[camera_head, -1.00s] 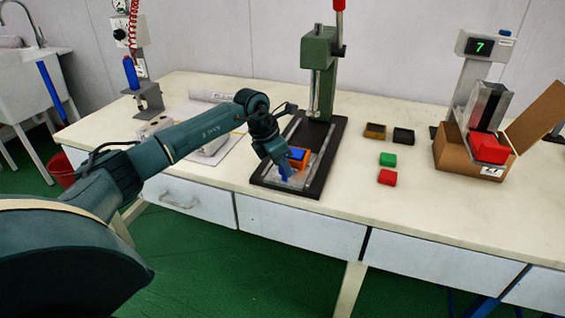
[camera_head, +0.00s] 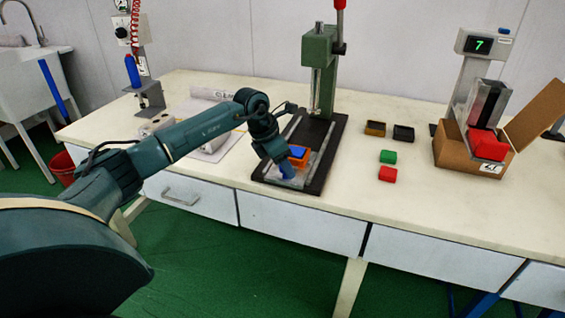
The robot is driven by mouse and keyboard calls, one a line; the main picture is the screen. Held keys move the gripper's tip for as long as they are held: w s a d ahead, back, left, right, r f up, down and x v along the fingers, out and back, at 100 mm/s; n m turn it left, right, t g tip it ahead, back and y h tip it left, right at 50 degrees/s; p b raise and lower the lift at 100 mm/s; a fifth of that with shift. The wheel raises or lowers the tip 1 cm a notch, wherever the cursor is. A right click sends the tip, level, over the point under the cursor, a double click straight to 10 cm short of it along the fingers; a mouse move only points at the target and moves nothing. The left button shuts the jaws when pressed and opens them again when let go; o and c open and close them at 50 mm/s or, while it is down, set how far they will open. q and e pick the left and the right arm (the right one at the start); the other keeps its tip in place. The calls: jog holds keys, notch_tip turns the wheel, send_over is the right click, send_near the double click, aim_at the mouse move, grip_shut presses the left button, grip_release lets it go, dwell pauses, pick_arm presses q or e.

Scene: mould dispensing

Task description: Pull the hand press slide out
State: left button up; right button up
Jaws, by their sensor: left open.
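The green hand press (camera_head: 318,55) stands at the back middle of the table, with a red-tipped lever. Its black base (camera_head: 325,165) reaches toward the table's front edge. The light grey slide (camera_head: 313,163) lies on the base, its front part out in front of the press column. My left gripper (camera_head: 286,172) is at the slide's front end, beside the mould, with blue fingertips pointing down. It is open; whether it touches the slide I cannot tell. My right gripper is not in view.
Green (camera_head: 388,157) and red (camera_head: 387,174) blocks lie right of the press, with brown (camera_head: 375,129) and black (camera_head: 403,134) trays behind them. Paper and a roll lie at left.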

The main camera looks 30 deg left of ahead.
pick_arm(q)
jog(key=shift+r, duration=0.1)
jog(key=v, duration=1.3)
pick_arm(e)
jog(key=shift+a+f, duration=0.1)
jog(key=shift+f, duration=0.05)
